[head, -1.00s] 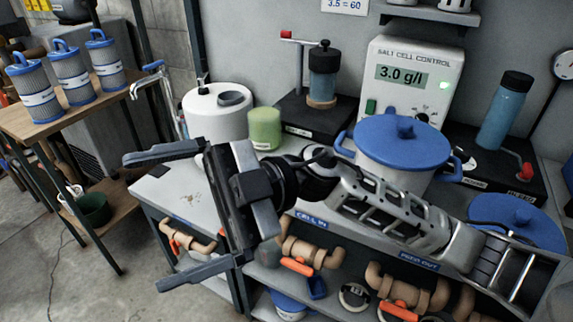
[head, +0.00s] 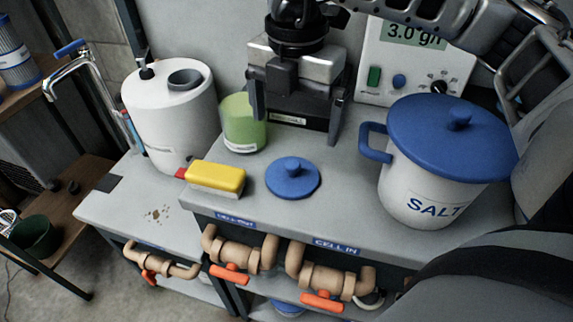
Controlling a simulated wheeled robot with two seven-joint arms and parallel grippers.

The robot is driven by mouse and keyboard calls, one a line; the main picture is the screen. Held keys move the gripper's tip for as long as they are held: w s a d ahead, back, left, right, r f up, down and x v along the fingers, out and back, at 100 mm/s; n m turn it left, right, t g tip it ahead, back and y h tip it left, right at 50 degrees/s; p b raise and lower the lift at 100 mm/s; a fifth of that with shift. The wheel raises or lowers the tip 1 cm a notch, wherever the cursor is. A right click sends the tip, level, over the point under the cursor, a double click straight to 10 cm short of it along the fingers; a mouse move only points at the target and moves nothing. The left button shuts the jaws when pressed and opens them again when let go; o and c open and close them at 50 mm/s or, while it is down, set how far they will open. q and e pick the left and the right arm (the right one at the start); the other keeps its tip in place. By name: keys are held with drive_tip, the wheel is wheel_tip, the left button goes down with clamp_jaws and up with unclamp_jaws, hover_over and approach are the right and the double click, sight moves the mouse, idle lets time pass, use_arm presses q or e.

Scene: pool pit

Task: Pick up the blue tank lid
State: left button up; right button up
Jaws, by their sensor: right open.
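The small round blue tank lid (head: 292,178), with a knob on top, lies flat on the grey counter near its front edge. My right gripper (head: 296,131) points down with its two fingers apart and empty. In the picture it sits just above and behind the lid, and does not appear to touch it. The white tank (head: 165,125) stands to the left, with a grey round opening or collar on its top. My left gripper is not in view.
A yellow brush-like block (head: 217,176) lies left of the lid. A green jar (head: 243,124) stands behind it. A white SALT bucket (head: 420,200) with a larger blue lid (head: 450,140) stands to the right. Pipes with orange valve handles (head: 230,274) run below the counter's front edge.

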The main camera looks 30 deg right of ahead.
sight(291, 166)
wheel_tip(291, 166, down, 6)
drive_tip(key=shift+r, duration=0.1)
drive_tip(key=shift+w+f+p, duration=0.2)
drive_tip(key=shift+f+p, duration=0.25)
drive_tip(key=shift+f, duration=2.45)
drive_tip(key=c, duration=0.8)
drive_tip(key=shift+r, duration=0.15)
